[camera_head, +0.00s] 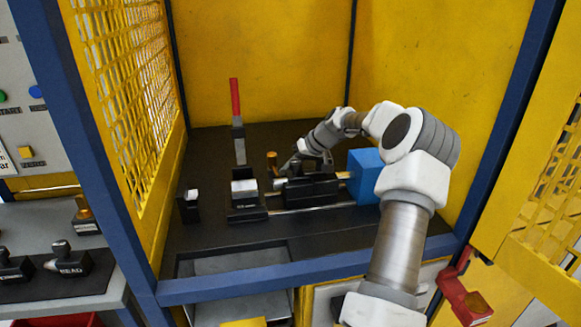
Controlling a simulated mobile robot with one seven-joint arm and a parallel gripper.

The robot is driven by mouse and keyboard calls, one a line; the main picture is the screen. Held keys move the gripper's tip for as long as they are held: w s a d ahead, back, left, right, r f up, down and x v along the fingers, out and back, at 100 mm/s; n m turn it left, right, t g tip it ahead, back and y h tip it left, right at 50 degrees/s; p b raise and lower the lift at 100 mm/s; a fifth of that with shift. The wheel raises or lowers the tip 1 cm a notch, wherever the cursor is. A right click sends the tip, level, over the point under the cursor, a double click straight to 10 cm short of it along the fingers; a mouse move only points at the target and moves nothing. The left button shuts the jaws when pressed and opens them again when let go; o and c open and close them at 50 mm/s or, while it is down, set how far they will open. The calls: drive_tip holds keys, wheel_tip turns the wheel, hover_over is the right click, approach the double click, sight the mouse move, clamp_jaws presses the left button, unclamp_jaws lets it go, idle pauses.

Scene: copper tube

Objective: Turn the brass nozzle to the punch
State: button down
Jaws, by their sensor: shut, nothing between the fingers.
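A small brass-coloured piece (272,158), which looks like the nozzle, stands upright on the dark fixture in the middle of the bench. My gripper (287,168) is just right of it, low over the black block (308,190). The gripper is small in this view and looks shut and empty. I cannot tell whether its fingertips touch the brass piece. I cannot clearly make out which part is the punch. The blue block (364,174) at the right end of the fixture is partly hidden by my arm.
A lever with a red handle (235,97) stands upright left of the brass piece. A small black stand (188,206) is further left. Metal rods (315,208) run along the front. Yellow walls and a mesh guard (125,80) enclose the bench. The dark bench's back left is clear.

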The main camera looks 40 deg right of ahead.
drive_tip(key=shift+w+a+r, duration=0.1)
drive_tip(key=shift+w+a, duration=0.05)
drive_tip(key=shift+a, duration=0.55)
